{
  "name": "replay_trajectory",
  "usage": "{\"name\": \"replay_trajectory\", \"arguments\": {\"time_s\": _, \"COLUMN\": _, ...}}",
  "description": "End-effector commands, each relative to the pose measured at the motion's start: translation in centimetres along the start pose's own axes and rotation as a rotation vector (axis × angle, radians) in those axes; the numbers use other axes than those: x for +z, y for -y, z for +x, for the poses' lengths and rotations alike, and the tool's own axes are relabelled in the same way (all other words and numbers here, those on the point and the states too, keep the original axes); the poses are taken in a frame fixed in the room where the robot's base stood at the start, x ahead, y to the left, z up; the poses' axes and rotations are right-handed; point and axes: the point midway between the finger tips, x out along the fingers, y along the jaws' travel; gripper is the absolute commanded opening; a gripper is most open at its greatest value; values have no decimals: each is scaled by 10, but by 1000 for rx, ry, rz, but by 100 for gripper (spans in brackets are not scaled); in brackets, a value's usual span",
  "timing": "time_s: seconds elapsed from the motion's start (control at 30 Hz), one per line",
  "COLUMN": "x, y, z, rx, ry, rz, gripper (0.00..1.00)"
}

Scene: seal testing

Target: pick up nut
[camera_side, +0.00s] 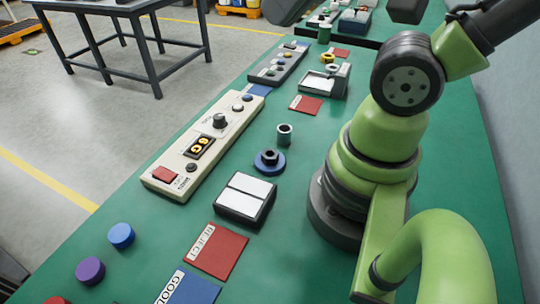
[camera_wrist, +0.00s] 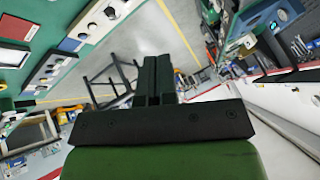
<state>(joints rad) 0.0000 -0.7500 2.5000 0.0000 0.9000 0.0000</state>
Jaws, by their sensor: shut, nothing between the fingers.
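My gripper (camera_wrist: 158,60) shows in the wrist view with its two dark fingers together and nothing between them. It is far from the bench top, which appears tilted at the upper left there. I cannot tell for sure which thing is the nut. In the side view a small grey hollow cylinder (camera_side: 284,134) stands upright on the green bench. Just in front of it a dark ring-like piece (camera_side: 270,155) sits on a round blue base (camera_side: 262,168). A yellow ring-like piece (camera_side: 327,58) lies farther back. My fingers cannot be made out clearly in the side view.
A white control box (camera_side: 172,160) with a lit display lies along the bench's left side. A black tray with white pads (camera_side: 245,198), a red REJECT card (camera_side: 215,250) and a blue GOOD card (camera_side: 187,289) lie nearer. Blue (camera_side: 121,235) and purple (camera_side: 90,270) discs stand at the left edge.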

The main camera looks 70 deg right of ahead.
Motion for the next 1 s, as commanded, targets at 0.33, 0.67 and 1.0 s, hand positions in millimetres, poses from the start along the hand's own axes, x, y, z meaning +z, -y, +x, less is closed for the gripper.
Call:
{"name": "replay_trajectory", "arguments": {"time_s": 0.33, "x": 0, "y": 0, "z": 0, "rx": 0, "ry": 0, "rz": 0, "gripper": 53}}
{"name": "replay_trajectory", "arguments": {"time_s": 0.67, "x": 0, "y": 0, "z": 1, "rx": 2, "ry": 2, "rz": 1, "gripper": 65}}
{"name": "replay_trajectory", "arguments": {"time_s": 1.0, "x": -15, "y": -33, "z": 63, "rx": 191, "ry": 163, "rz": 73, "gripper": 65}}
